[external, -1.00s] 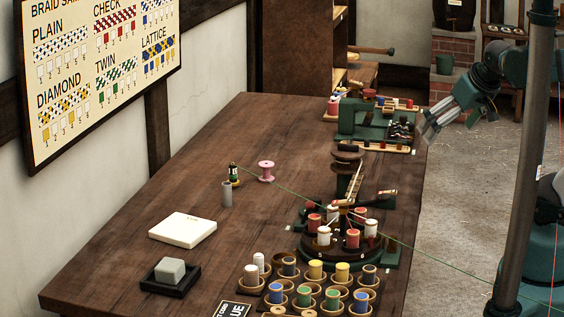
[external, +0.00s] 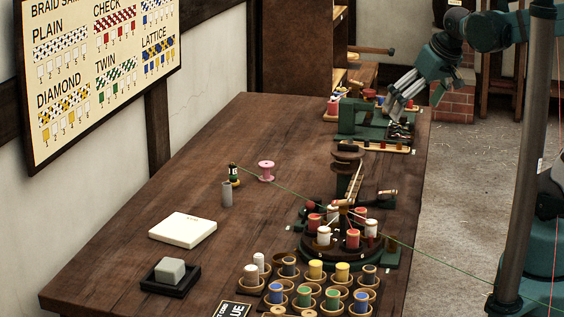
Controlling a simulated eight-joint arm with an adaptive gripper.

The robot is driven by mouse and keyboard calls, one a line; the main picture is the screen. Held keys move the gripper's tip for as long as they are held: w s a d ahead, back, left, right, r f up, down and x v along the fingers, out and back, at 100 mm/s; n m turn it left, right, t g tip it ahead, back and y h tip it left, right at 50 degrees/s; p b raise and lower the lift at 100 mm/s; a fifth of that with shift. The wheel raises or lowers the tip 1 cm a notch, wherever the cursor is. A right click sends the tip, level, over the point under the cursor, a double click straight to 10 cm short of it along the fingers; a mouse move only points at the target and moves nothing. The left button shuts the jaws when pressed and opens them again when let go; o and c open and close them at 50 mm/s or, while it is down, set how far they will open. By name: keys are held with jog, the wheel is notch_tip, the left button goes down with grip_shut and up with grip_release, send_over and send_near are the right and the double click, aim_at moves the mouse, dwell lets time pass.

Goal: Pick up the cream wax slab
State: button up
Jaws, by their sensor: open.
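A small pale grey-cream block (external: 170,270) sits in a black square tray (external: 184,291) at the near left of the table. A larger, flat cream-white slab (external: 183,231) with small marks on top lies just behind it. I cannot tell by material which of the two is wax. My gripper (external: 396,112) is open, with no object visible in it. It hangs near the table's far right edge, by a green machine, far from both pale things.
The wooden table (external: 235,135) is clear at its far left. A grey cylinder (external: 227,194), a small bottle (external: 234,174) and a pink spool (external: 266,171) stand mid-table. A round braiding stand (external: 345,240), several thread spools and a thin green cord lie to the right.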

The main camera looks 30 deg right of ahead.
jog(key=w+a+r+n+g+p, duration=0.2)
jog(key=w+a, duration=0.9)
jog(key=a, duration=0.2)
jog(key=n+g+p, duration=0.3)
jog(key=g+p, duration=0.1)
jog(key=p, duration=0.1)
send_over(183, 227)
jog(key=shift+h, duration=0.4)
jog(key=f, duration=2.1)
jog(key=shift+w+d, duration=0.1)
jog(key=shift+d, duration=0.3)
jog(key=shift+a+f, duration=0.3)
jog(key=shift+a, duration=0.05)
jog(key=shift+f, duration=1.3)
